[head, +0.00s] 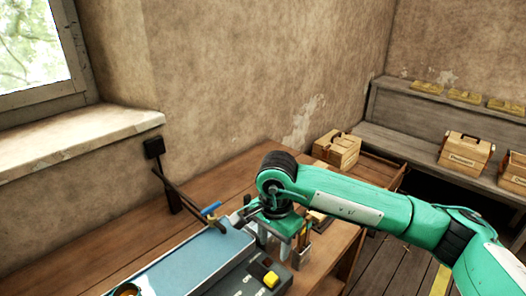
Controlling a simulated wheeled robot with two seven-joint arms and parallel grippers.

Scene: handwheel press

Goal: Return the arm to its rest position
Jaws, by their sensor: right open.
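My right arm, green with dark joints, reaches in from the right edge over the workbench (95,222). My right gripper (282,242) points down, open, near the end of a blue-grey flat-topped machine body (190,262). The arm's wrist partly hides the fingers, and I cannot tell whether they touch anything. A small blue handle (211,209) stands on the machine's far edge. A dark post with a black block on top (154,148) rises behind it. My left gripper is not in view.
A dark control box with a yellow button (271,279) sits beside the machine, close below the gripper. A wooden box (338,149) stands at the bench's back. More wooden boxes (465,149) stand on a shelf at right. The bench's left part is clear.

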